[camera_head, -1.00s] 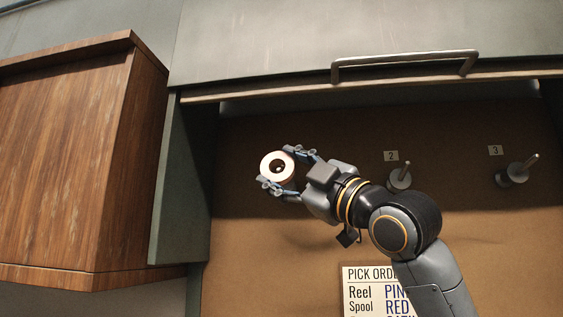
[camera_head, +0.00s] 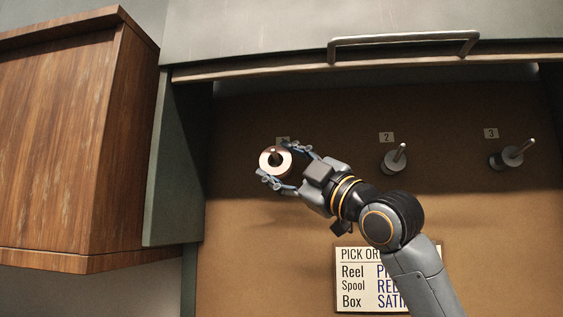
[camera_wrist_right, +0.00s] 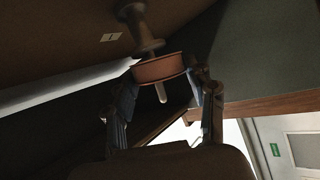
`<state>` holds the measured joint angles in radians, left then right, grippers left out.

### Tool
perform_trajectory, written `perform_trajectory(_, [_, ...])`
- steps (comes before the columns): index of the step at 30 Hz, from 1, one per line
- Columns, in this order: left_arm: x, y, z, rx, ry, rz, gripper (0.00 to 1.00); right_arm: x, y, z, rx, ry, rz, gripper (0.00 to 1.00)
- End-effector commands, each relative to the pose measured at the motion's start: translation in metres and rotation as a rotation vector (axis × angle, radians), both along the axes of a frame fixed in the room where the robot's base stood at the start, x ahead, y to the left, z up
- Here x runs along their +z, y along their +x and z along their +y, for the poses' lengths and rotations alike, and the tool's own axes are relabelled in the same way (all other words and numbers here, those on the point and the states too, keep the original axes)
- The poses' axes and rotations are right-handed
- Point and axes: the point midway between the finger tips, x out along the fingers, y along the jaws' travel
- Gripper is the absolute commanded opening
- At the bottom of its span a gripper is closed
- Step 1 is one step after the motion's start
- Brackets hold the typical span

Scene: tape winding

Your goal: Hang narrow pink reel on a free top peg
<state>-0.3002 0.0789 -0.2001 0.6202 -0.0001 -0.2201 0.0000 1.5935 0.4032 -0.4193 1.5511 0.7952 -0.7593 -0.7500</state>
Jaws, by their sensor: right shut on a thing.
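The narrow pink reel (camera_head: 265,167) is a short ring with a pale pink face, at the left of the pegboard in the head view. My right gripper (camera_head: 284,167) is shut on its sides. The reel is around the top peg (camera_head: 275,154), whose tip shows through its hole. In the right wrist view, the reel (camera_wrist_right: 158,69) sits between the fingers (camera_wrist_right: 166,80). The peg's thick base (camera_wrist_right: 138,25) is on one side and its tip (camera_wrist_right: 161,93) sticks out on the other. My left gripper is not in view.
Peg 2 (camera_head: 394,161) and peg 3 (camera_head: 511,155) are bare, to the right. A raised shutter with a handle (camera_head: 405,42) is above. A green side wall (camera_head: 179,165) and a wooden cabinet (camera_head: 60,150) are at left. A pick order card (camera_head: 357,285) is below.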

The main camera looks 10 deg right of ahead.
Motion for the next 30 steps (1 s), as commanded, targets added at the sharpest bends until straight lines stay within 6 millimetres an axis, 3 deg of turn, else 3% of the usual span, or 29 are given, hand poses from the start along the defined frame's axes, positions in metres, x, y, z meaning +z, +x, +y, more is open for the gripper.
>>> perform_trajectory(8, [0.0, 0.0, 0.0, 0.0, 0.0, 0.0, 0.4, 0.0, 0.0, 0.0, 0.0, 0.001, -0.001, 0.33])
perform_trajectory(9, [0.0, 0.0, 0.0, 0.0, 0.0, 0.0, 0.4, 0.0, 0.0, 0.0, 0.0, 0.001, -0.001, 0.63])
perform_trajectory(12, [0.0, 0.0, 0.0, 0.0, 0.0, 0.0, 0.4, 0.0, 0.0, 0.0, 0.0, 0.001, -0.001, 0.82])
perform_trajectory(23, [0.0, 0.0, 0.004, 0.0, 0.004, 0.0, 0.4, -0.001, -0.002, -0.001, -0.001, 0.0, -0.001, 0.82])
perform_trajectory(30, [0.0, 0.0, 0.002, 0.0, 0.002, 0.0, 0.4, -0.017, -0.027, -0.019, -0.004, -0.002, -0.003, 0.82])
